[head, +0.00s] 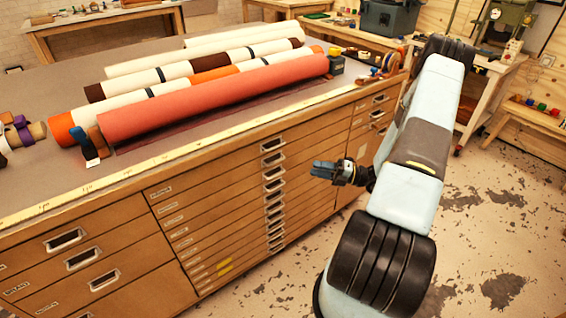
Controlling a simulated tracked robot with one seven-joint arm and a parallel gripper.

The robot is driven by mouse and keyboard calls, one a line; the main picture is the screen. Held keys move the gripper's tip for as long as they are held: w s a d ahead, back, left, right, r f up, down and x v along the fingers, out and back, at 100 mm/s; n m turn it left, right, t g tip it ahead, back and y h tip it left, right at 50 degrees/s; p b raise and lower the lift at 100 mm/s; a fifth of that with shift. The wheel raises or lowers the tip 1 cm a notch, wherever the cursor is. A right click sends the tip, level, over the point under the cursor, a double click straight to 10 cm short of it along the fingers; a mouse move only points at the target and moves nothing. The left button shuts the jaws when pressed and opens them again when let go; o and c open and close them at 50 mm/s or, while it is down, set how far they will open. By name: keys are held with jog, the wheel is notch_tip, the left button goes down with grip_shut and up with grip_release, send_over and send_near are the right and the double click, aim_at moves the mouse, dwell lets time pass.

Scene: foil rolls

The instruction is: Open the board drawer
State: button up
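A wooden cabinet (130,215) with many drawers fills the left and middle of the head view. Its middle column is a stack of shallow drawers (225,195) with metal cup handles (273,185) and small labels at the left. One low drawer carries a yellow label (224,266). All drawer fronts look flush and shut. The label text is too small to read, so I cannot tell which is the board drawer. My gripper (318,169) is in front of the cabinet, right of the handle column, its dark fingers pointing left. It appears empty; the finger gap is unclear.
Fabric or foil rolls, a large red one (215,97) in front, lie on the cabinet top. A yellow ruler strip (150,170) runs along its front edge. Wider drawers (80,258) are at the left. Open floor (480,240) lies at the right, with workbenches behind.

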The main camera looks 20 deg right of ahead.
jog(key=x, duration=1.3)
jog(key=shift+a+r, duration=0.15)
jog(key=shift+a, duration=0.15)
jog(key=shift+c, duration=0.2)
grip_shut()
jog(key=shift+d, duration=0.1)
